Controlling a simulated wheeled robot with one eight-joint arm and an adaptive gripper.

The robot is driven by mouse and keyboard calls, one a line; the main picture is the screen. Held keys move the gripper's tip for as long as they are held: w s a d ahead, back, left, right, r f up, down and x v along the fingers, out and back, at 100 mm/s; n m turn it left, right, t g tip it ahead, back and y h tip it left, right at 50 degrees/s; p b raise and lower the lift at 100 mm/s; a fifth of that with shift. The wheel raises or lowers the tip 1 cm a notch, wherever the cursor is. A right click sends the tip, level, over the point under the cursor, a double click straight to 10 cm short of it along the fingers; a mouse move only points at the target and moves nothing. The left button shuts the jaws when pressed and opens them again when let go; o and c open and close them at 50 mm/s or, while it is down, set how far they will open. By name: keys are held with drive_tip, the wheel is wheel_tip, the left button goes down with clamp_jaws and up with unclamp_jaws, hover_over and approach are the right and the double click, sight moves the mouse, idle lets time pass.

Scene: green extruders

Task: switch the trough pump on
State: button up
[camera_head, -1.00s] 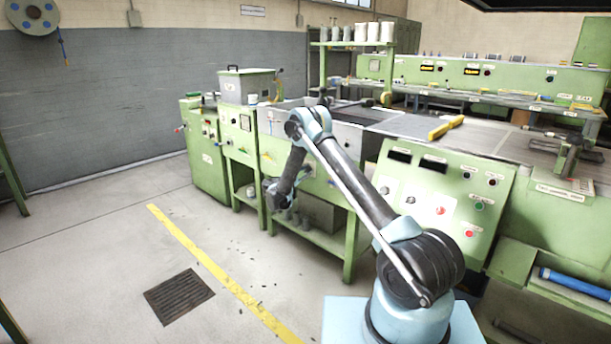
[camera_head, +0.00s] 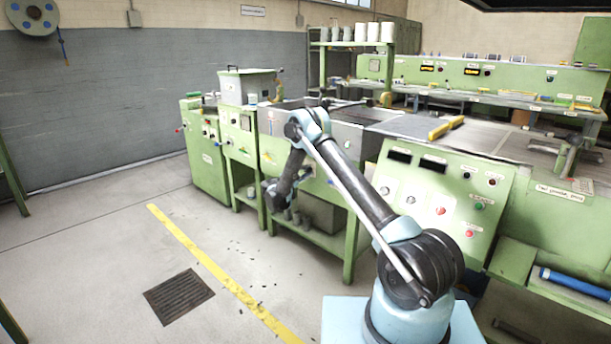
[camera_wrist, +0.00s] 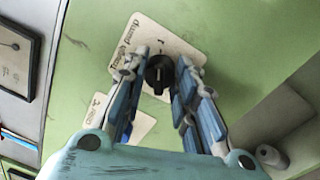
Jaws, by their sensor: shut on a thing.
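The trough pump switch is a black rotary knob (camera_wrist: 158,74) on a white label plate (camera_wrist: 185,48) reading "Trough pump", fixed to a green panel. My gripper (camera_wrist: 163,60) has its two blue-and-grey fingers on either side of the knob, shut on it. The fingers partly cover the plate and the lettering. A mark like a "1" shows on the plate above and right of the knob. In the head view my gripper (camera_head: 276,193) is at the front of the green machine, and the knob is hidden there.
A second white label (camera_wrist: 128,122) is partly behind the left finger. A dark framed panel (camera_wrist: 17,45) is at the left edge of the wrist view. A control panel (camera_head: 440,195) with buttons stands right of my arm.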

drive_tip(key=shift+d+f, duration=0.1)
drive_tip(key=shift+f, duration=0.05)
drive_tip(key=o, duration=1.1)
drive_tip(key=shift+s, duration=0.1)
drive_tip(key=v, duration=1.2)
